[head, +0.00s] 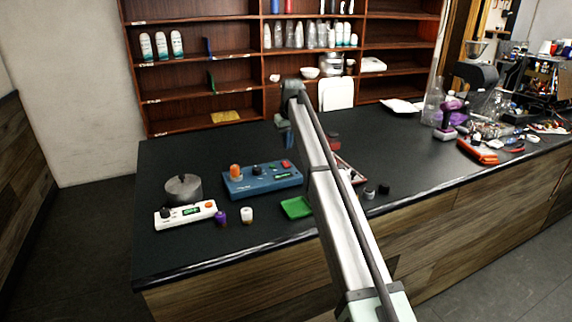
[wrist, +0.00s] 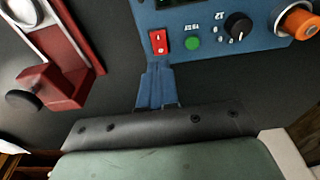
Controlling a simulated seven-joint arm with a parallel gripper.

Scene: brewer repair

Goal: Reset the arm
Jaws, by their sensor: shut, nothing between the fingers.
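My arm reaches over the dark counter (head: 160,249) in the head view. My gripper (head: 289,140) is a pair of blue fingers pointing down, above the counter behind the blue control box (head: 262,187). In the wrist view my gripper (wrist: 157,64) is shut and empty, its fingers pressed together. The fingertips appear just below the red rocker switch (wrist: 158,42) on the blue box in that picture; I cannot tell whether they touch it. A green button (wrist: 193,43), a black knob (wrist: 238,26) and an orange knob (wrist: 297,21) sit to the right.
A white device (head: 186,217) and a round metal pot (head: 184,189) stand at left. Small purple (head: 221,218) and white (head: 246,216) containers and a green tray (head: 296,207) lie in front. A red device (wrist: 62,75) is left of my fingers. Tools clutter the right; shelves stand behind.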

